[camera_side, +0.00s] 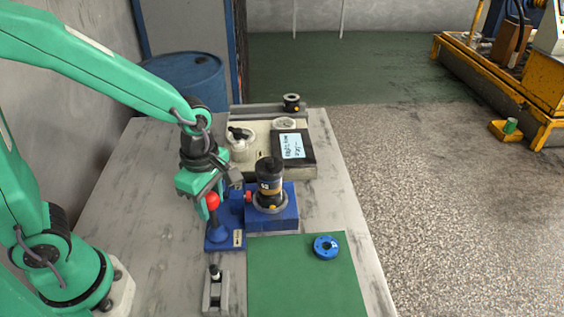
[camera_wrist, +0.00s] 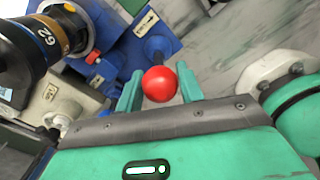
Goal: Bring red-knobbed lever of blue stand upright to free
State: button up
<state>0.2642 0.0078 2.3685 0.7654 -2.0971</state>
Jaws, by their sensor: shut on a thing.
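The red knob (camera_side: 212,200) tops a lever on the blue stand (camera_side: 222,238). In the side view the lever looks close to upright. My gripper (camera_side: 209,191) is at the knob from above. In the wrist view the red knob (camera_wrist: 160,84) sits between the two green fingers of my gripper (camera_wrist: 159,90), which are shut on it. A black cylindrical motor (camera_side: 269,183) with a tan band stands in the blue block beside the stand; it also shows in the wrist view (camera_wrist: 35,45). Most of the lever's shaft is hidden behind the knob in the wrist view.
A green mat (camera_side: 300,285) carries a blue ring (camera_side: 326,247). A small grey fixture (camera_side: 215,290) stands left of the mat. Behind the motor is a beige unit with a dark-framed display (camera_side: 293,146). The table's right strip is clear.

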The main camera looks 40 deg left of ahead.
jog(key=shift+w+a, duration=0.25)
jog(key=shift+w, duration=0.1)
dwell(0.5)
jog(key=o, duration=0.6)
jog(key=shift+o, duration=0.2)
jog(key=shift+r, duration=0.1)
jog(key=shift+s+r, duration=0.1)
jog(key=shift+r, duration=2.8)
jog(key=s+a+r+m+t, duration=0.2)
jog(key=s+a+r+m, duration=0.1)
jog(key=m, duration=0.7)
jog(key=s+a+r+m+t, duration=0.3)
jog(key=a+r+m, duration=0.1)
jog(key=m, duration=0.7)
jog(key=shift+r+t, duration=0.3)
jog(key=shift+r, duration=0.45)
